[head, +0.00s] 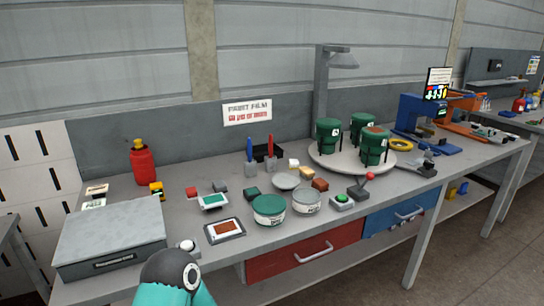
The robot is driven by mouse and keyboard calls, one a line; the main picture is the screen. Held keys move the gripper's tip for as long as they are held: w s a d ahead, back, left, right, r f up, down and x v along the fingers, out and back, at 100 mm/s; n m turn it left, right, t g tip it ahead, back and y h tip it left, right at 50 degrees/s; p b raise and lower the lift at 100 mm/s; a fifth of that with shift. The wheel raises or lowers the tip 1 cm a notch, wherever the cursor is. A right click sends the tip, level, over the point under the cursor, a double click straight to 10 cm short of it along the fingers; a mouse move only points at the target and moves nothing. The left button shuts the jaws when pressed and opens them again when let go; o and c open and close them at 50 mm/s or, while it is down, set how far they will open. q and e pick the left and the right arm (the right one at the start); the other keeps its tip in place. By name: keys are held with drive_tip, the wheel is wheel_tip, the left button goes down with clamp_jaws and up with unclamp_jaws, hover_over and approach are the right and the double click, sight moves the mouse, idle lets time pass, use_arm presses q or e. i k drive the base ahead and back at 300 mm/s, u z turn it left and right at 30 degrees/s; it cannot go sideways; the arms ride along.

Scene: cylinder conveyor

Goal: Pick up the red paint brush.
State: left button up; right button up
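What looks like the red paint brush (270,147) stands upright towards the back of the workbench, in a small grey holder (271,164). A similar blue upright tool (249,149) stands just to its left in its own holder. The bristles cannot be made out. A teal and dark part of my own arm shows at the bottom edge, well in front of the brush. No gripper fingers are visible in the head view.
Green and pale round tins (269,209) and a small dish (286,181) stand in front of the brush. A black box (261,152) is behind it. A round platform (335,164) with green pots is to the right. A grey case (110,238) lies left.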

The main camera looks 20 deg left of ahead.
sight(270, 141)
drive_tip(key=k, duration=1.2)
drive_tip(key=z, duration=0.5)
drive_tip(key=i, duration=1.75)
drive_tip(key=u, duration=0.7)
drive_tip(key=k, duration=0.75)
drive_tip(key=u, duration=0.25)
drive_tip(key=i, duration=0.85)
drive_tip(key=z, duration=0.15)
